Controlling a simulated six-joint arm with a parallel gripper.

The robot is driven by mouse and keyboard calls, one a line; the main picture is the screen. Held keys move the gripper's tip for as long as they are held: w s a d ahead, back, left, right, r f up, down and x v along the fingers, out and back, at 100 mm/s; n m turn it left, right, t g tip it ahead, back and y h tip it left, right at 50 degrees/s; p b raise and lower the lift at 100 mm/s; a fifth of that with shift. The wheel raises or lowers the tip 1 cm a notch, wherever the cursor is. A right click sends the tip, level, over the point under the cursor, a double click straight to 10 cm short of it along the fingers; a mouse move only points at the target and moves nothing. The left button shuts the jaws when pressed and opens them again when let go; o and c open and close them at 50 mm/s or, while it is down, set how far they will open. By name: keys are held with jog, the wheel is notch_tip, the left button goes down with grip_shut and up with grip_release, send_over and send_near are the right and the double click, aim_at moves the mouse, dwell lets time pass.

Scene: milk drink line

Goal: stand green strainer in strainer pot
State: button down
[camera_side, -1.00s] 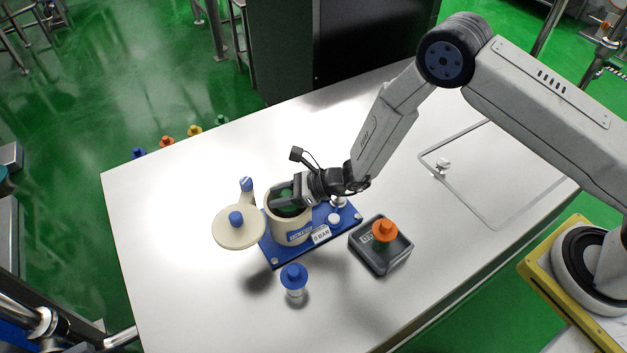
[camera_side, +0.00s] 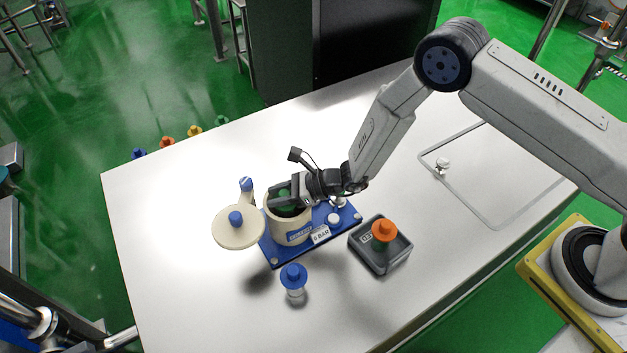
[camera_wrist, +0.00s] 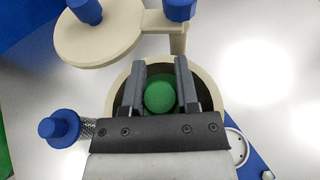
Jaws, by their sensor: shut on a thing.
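The strainer pot (camera_side: 289,228) is a cream cylinder on a blue base plate, with its round lid (camera_side: 238,233) swung open to the left. My gripper (camera_side: 282,195) reaches over the pot's mouth from the right. The green strainer (camera_side: 286,199) shows between its fingers at the mouth, mostly hidden. In the wrist view my gripper (camera_wrist: 160,85) has its two fingers either side of the strainer's round green top (camera_wrist: 159,97), inside the pot's rim (camera_wrist: 112,92). The strainer's lower part is hidden, so I cannot tell whether it touches the pot's floor.
A blue-capped strainer (camera_side: 294,279) stands in front of the pot. An orange-capped strainer (camera_side: 384,235) stands in a dark tray (camera_side: 403,250) to the right. A blue-topped post (camera_side: 246,187) is behind the lid. Several coloured caps (camera_side: 167,141) line the table's far-left edge.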

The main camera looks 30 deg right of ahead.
jog(key=shift+s+d+f, duration=0.2)
jog(key=shift+f, duration=0.25)
jog(key=shift+s+d+f, duration=0.15)
jog(key=shift+s+f, duration=0.05)
jog(key=shift+f, duration=0.2)
jog(key=shift+c, duration=1.4)
grip_release()
jog(key=shift+d, duration=0.2)
jog(key=shift+s+d+r, duration=0.2)
jog(key=shift+d+r, duration=0.15)
jog(key=shift+d, duration=0.1)
jog(key=shift+s+d+r, duration=0.4)
jog(key=shift+d+r, duration=0.25)
jog(key=shift+d, duration=0.05)
jog(key=shift+s+d+r, duration=0.4)
jog(key=shift+d+r, duration=0.2)
jog(key=shift+d, duration=0.15)
jog(key=shift+s+d+r, duration=0.4)
jog(key=shift+d+r, duration=0.25)
jog(key=shift+d, duration=0.05)
